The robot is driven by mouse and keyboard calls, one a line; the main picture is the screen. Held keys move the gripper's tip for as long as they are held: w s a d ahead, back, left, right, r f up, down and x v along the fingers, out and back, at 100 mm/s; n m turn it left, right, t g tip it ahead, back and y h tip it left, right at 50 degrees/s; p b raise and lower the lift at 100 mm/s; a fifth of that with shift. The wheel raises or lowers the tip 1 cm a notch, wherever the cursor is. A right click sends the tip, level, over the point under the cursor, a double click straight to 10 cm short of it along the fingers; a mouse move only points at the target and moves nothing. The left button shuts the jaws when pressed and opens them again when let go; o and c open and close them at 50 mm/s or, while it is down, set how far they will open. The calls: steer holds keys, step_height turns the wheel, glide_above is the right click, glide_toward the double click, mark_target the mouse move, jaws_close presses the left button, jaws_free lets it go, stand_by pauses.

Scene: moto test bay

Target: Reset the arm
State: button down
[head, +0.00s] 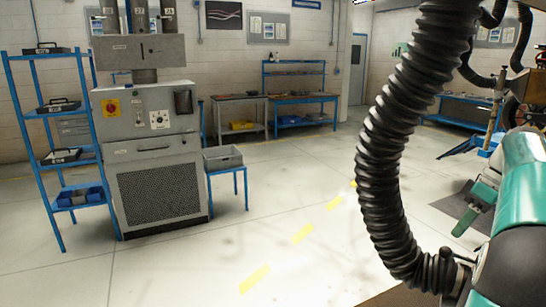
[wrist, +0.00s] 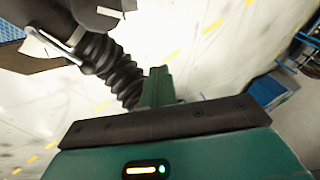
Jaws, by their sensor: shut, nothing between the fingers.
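My gripper (wrist: 156,88) shows in the wrist view as narrow green fingers beyond a dark bar and a green housing. The fingers are together, with nothing between them. They point toward the pale floor, with my black ribbed hose close by. In the head view my teal and black arm fills the lower right, and the thick ribbed hose curves down in front of it. I cannot tell the fingertips clearly in that view.
A grey machine (head: 150,150) stands at left beside a blue shelf rack (head: 62,213). A grey bin (head: 222,158) sits on a small blue stand (head: 228,190). Blue workbenches (head: 303,99) line the back wall. The middle floor (head: 285,195), with yellow dashes, is clear.

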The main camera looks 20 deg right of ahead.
steer(key=w+a+m+h, duration=0.2)
steer(key=w+a+h, duration=0.1)
steer(key=a, duration=1.9)
steer(key=s+a+f+t, duration=0.1)
steer(key=s+a+f, duration=0.2)
steer(key=a, duration=0.3)
steer(key=s+a+f+m+t+h, duration=0.1)
steer(key=s+a+f, duration=0.2)
steer(key=a, duration=0.3)
steer(key=s+a+f+t, duration=0.2)
steer(key=s+a+f, duration=0.1)
steer(key=a, duration=0.2)
steer(key=shift+a+f+m+h, duration=0.3)
steer(key=shift+a+m, duration=0.1)
steer(key=shift+s, duration=0.1)
